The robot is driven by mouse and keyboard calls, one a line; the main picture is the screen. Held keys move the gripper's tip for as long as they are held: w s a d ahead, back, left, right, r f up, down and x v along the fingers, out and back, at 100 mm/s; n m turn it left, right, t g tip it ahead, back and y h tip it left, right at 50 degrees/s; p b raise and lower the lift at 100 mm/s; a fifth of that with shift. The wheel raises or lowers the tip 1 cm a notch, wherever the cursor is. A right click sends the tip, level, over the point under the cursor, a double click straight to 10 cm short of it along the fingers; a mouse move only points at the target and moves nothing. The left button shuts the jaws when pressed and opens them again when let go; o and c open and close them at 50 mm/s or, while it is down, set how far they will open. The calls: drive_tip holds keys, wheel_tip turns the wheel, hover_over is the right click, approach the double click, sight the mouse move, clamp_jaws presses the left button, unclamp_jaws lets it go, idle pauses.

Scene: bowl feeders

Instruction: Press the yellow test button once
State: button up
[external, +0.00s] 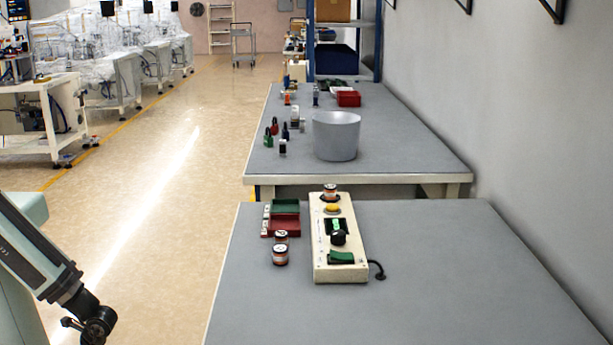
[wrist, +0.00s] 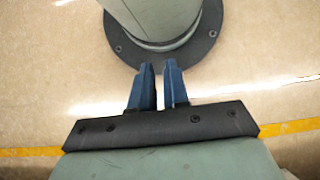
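The yellow button (external: 333,208) sits near the far end of the cream control box (external: 322,255) on the near table in the external view. It stands between a jar at the far end of the box and a green lit switch. A black knob (external: 338,238) and a green rocker (external: 341,257) are nearer on the same box. My gripper (wrist: 160,72) shows in the wrist view as two blue fingers with a narrow gap and nothing between them. It is above the floor, away from the table. The external view does not show its fingers clearly.
Left of the box are two jars (external: 280,255), a red tray (external: 284,226) and a green tray (external: 285,206). A black cable (external: 377,270) leaves its right side. The table (external: 450,280) is clear on the right. A second table holds a grey bucket (external: 336,135).

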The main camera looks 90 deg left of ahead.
clamp_jaws()
idle(1.3)
